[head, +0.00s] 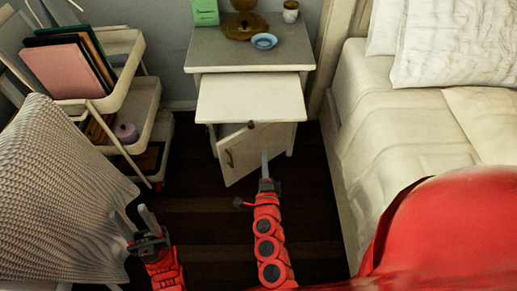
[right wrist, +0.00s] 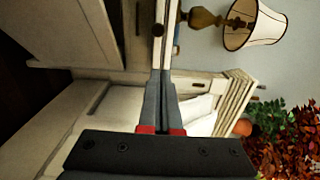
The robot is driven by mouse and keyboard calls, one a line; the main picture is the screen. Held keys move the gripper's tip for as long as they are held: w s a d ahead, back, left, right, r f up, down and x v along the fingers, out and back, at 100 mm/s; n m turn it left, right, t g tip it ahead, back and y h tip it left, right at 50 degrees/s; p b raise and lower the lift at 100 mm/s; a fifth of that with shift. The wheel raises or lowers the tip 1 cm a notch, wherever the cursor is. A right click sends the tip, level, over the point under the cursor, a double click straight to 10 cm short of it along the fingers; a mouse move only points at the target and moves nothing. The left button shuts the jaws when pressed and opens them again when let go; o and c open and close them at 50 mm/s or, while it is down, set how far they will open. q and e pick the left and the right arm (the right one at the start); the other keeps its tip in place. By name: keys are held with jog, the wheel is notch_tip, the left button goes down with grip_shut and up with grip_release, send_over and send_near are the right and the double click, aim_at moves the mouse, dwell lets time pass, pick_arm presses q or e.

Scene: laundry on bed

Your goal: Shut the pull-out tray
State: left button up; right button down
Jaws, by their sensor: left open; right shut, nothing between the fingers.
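The pull-out tray (head: 250,97) is a white panel sticking out from the nightstand (head: 205,52) below its grey top, with a small dark knob on its front edge. My right gripper (head: 264,156) is shut and empty, pointing at the nightstand, and appears just below the tray's front edge in the head view. In the right wrist view its closed fingers (right wrist: 165,75) point toward a pale edge with a dark knob; whether they touch it I cannot tell. My left gripper (head: 132,222) is open and empty at the lower left, away from the nightstand.
The nightstand's lower door (head: 252,152) hangs ajar under the tray. A blue bowl (head: 264,41), green box (head: 205,12) and cup (head: 290,11) stand on top. A cart (head: 140,100) and grey chair (head: 55,190) are at left, the bed (head: 400,120) at right.

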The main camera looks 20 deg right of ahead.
aim_at(263, 119)
jog(key=x, duration=1.3)
jog(key=shift+w+d+p, duration=0.2)
jog(key=shift+p, duration=0.15)
